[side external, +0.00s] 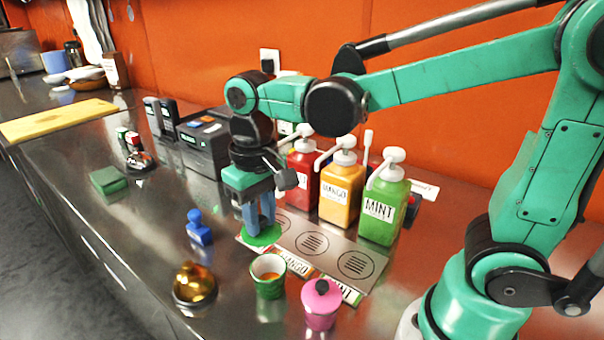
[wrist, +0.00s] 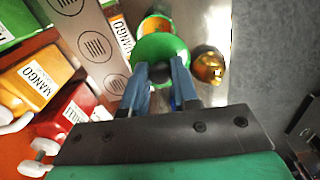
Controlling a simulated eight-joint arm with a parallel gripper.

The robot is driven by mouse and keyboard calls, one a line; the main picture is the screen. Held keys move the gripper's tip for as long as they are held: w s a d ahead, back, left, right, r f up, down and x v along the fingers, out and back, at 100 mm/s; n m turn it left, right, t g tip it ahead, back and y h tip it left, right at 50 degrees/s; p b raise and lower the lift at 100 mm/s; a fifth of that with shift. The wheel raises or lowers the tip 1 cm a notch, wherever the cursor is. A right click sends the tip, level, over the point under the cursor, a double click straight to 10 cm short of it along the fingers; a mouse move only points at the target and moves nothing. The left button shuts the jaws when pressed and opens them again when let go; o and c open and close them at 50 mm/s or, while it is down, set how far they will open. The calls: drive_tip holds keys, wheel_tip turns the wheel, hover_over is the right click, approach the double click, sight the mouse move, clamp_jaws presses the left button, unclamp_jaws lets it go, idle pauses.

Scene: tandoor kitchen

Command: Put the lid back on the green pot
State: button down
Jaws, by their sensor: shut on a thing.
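My gripper (side external: 258,212) points down over the counter, left of the green pot. Its blue fingers are shut on the dark knob of a green lid (side external: 262,236). In the wrist view the gripper (wrist: 160,76) and the lid (wrist: 176,48) fill the upper middle, the knob between the fingertips. The green pot (side external: 269,288) stands open on the counter with orange contents. It also shows in the wrist view (wrist: 155,22), partly hidden behind the lid. The lid is apart from the pot's rim; its exact height above the counter is hard to tell.
A pink lidded pot (side external: 321,305) stands right of the green pot, a gold bell (side external: 194,285) left. Red (side external: 303,172), yellow (side external: 341,190) and green (side external: 384,208) pump bottles stand behind a marked metal plate (side external: 320,247). A blue stamp (side external: 199,228) is further left.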

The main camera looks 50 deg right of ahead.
drive_tip(key=shift+s+d+f+m, duration=0.1)
drive_tip(key=shift+d+f+m, duration=0.2)
drive_tip(key=shift+f, duration=3.15)
drive_tip(key=shift+f, duration=0.15)
drive_tip(key=shift+c, duration=0.5)
unclamp_jaws()
drive_tip(key=shift+r, duration=3.5)
